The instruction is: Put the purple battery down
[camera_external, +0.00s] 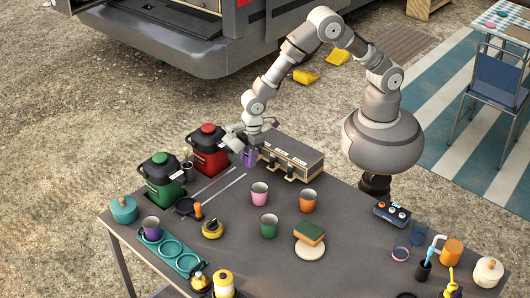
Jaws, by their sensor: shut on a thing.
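The purple battery (250,159) is a small purple block at the left end of a dark box with a tan front (298,166). My gripper (243,146) is shut on the battery from above. The battery is just right of a red container (208,136). I cannot tell whether its underside touches the table (330,240) or is held a little above it. The fingers are small here and partly hide the battery's top.
A green container (162,168) stands left of the red one. Pink (259,198), orange (308,204) and green cups (268,230) stand in front of the box. A teal holder (180,258) lies at the front left.

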